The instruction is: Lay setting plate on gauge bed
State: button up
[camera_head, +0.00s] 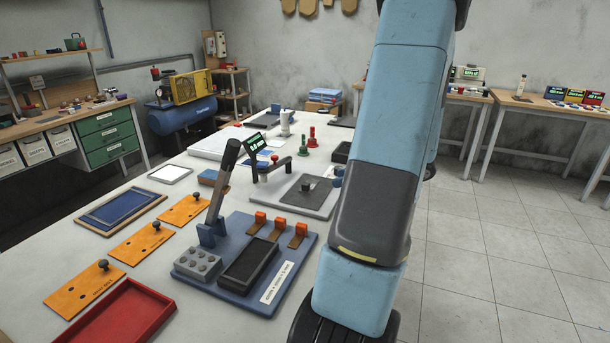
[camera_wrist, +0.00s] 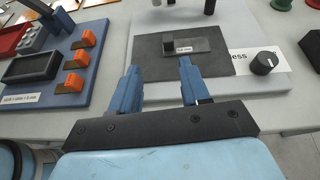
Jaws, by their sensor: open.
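The gauge bed (camera_head: 320,200) is a flat dark grey plate on a light base, with a digital display (camera_head: 258,143) behind it. It also fills the upper middle of the wrist view (camera_wrist: 150,62). A small grey piece (camera_wrist: 180,45) with a pale label lies on the bed; I cannot tell for sure whether it is the setting plate. Three orange plates with black knobs (camera_head: 142,243) lie on the bench at the left. My gripper (camera_wrist: 158,74) is open, its blue fingers apart and empty, over the bed's near edge.
A blue fixture (camera_head: 245,222) with a raised lever, a black tray and orange clamps stands left of the bed. A red tray (camera_head: 118,316) and a blue framed panel (camera_head: 122,211) lie farther left. A black knob (camera_wrist: 264,62) stands right of the bed. Red and green handled pieces stand behind.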

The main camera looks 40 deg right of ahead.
jog(key=a+r+n+g, duration=0.4)
jog(key=a+n, duration=0.2)
jog(key=a, duration=0.4)
jog(key=a+r+n+g, duration=0.35)
jog(key=a+n, duration=0.25)
jog(key=a, duration=0.4)
jog(key=s+a+r+n+t+h, duration=0.1)
jog(key=s+a+r+n+h, duration=0.2)
jog(key=n, duration=0.5)
jog(key=s+a+r+n+t+h, duration=0.1)
jog(key=s+a+r+n+h, duration=0.3)
jog(key=s+a+r+n, duration=0.2)
jog(key=shift+s+a+r+n, duration=0.25)
jog(key=shift+s+a+n, duration=0.85)
jog(key=shift+a+n, duration=0.55)
jog(key=shift+a, duration=0.1)
